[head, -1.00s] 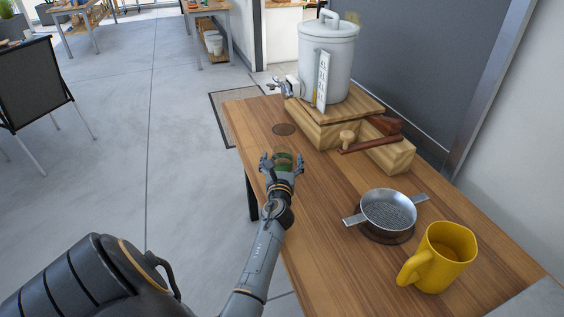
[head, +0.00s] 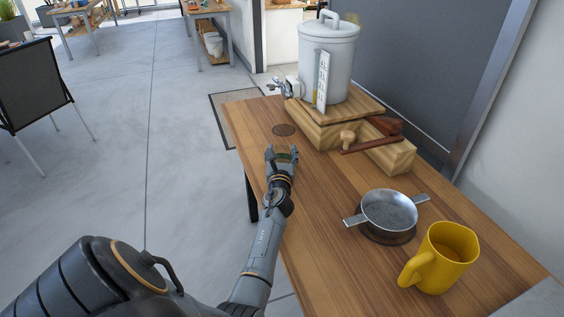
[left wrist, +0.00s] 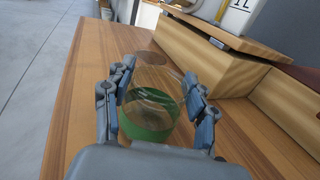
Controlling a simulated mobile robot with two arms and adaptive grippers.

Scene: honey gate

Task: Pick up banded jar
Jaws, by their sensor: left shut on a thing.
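The banded jar (left wrist: 148,112) is clear glass with a green band around its lower part. In the left wrist view it stands between the two fingers of my left gripper (left wrist: 158,98), which is shut on it. In the head view the jar (head: 286,156) is mostly hidden behind my left gripper (head: 282,152), near the left edge of the wooden table (head: 325,205). I cannot tell whether the jar touches the tabletop. My right gripper is not in view.
A white lidded tank (head: 327,62) with a metal tap (head: 281,88) stands on a wooden stand (head: 312,126) beyond the jar. A dark round spot (head: 284,130) lies below the tap. A metal strainer (head: 389,210) and a yellow mug (head: 438,258) are at the right.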

